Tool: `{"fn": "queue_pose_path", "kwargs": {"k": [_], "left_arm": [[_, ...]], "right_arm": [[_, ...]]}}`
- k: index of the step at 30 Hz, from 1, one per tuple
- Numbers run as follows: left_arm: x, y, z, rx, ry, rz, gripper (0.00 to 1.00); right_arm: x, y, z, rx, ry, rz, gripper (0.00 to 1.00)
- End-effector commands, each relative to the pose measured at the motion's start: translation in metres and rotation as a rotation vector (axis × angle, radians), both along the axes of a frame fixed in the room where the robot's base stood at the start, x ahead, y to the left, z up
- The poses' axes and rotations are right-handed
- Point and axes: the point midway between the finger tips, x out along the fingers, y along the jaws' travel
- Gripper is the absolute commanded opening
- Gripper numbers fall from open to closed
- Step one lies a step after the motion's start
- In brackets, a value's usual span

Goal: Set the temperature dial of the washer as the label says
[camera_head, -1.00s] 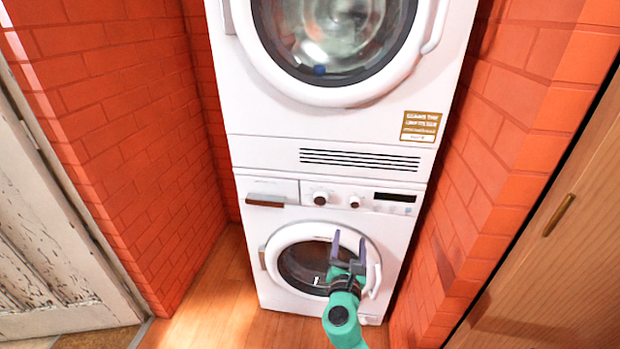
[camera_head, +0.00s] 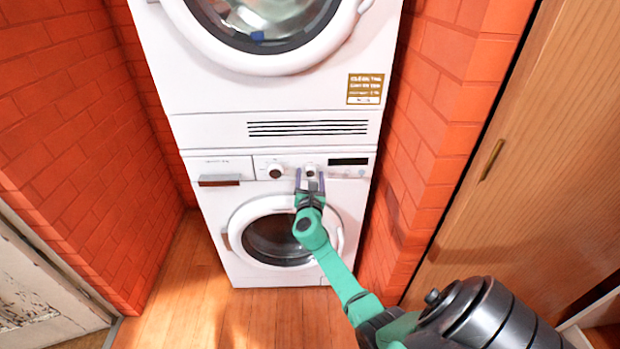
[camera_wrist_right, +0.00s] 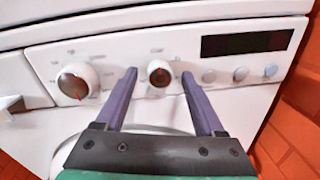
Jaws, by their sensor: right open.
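The white washer (camera_head: 215,215) is the lower machine of a stack. Its panel has two round knobs, a left knob (camera_head: 275,171) and a right knob (camera_head: 309,170); I cannot read which is the temperature dial. My right gripper (camera_head: 310,179) is open in front of the right knob. In the right wrist view its purple fingertips (camera_wrist_right: 158,75) lie left and right of the right knob (camera_wrist_right: 159,71), with no visible contact. The left knob (camera_wrist_right: 76,81) is left of the fingers. The brown and white label (camera_head: 366,88) is on the upper machine; its text is too blurred to read.
A dark display (camera_wrist_right: 246,43) and several round buttons are right of the knobs. A drawer with a brown handle (camera_head: 219,181) is at the panel's left. Red brick walls (camera_head: 60,150) flank the stack closely. A wooden door (camera_head: 490,150) is at the right.

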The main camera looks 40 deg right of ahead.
Motion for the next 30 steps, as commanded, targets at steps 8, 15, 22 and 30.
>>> {"fn": "queue_pose_path", "kwargs": {"k": [8,15,22,30], "left_arm": [[0.001,0.0,0.0,0.0,-0.001,0.0,0.88],[0.001,0.0,-0.001,0.0,-0.002,0.0,0.88],[0.001,0.0,-0.006,0.0,-0.002,0.0,0.88],[0.001,0.0,-0.021,-0.001,-0.002,0.001,0.88]], "right_arm": [[0.0,0.0,0.0,0.001,-0.001,0.0,0.06],[0.0,0.001,0.0,0.006,-0.005,0.0,0.0],[0.0,0.001,-0.001,0.055,-0.043,0.001,0.0],[0.0,0.001,-0.002,0.198,-0.153,0.0,0.0]]}}
